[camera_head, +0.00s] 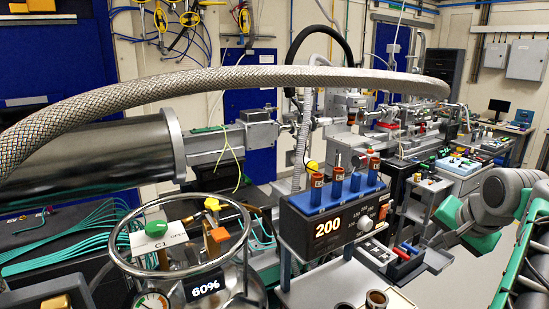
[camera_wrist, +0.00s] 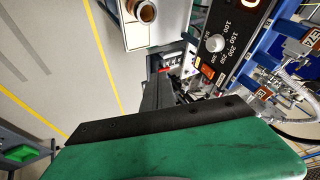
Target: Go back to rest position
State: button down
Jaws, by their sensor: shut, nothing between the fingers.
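My gripper (camera_wrist: 163,76) shows in the wrist view as dark fingers reaching up from the black and green housing. It is shut and empty. In the head view my arm comes in from the right edge, and the gripper end is hard to make out there. Several brown-orange vials (camera_head: 337,187) stand in blue holders on the box.
A braided hose (camera_head: 230,77) arches across the top. A brown cup (camera_wrist: 146,11) sits on a white surface (camera_wrist: 133,38). Open floor (camera_wrist: 55,60) with yellow lines lies beside it.

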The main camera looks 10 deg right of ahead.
jog(key=w+a+f+n+g+y, duration=0.1)
jog(key=w+a+f+n, duration=0.15)
jog(key=a, duration=0.65)
jog(key=w+a+f+n, duration=0.1)
jog(key=a+f+n, duration=0.25)
jog(key=a, duration=0.45)
jog(key=s+a+f+n+g, duration=0.1)
jog(key=s+a+f+n, duration=0.2)
jog(key=a, duration=0.4)
jog(key=s+a+f+n+g, duration=0.1)
jog(key=s+a+f+n, duration=0.2)
jog(key=s+a+f, duration=0.3)
jog(key=shift+s+a+f+y, duration=0.15)
jog(key=shift+a+f+y, duration=0.25)
jog(key=shift+a+f, duration=0.45)
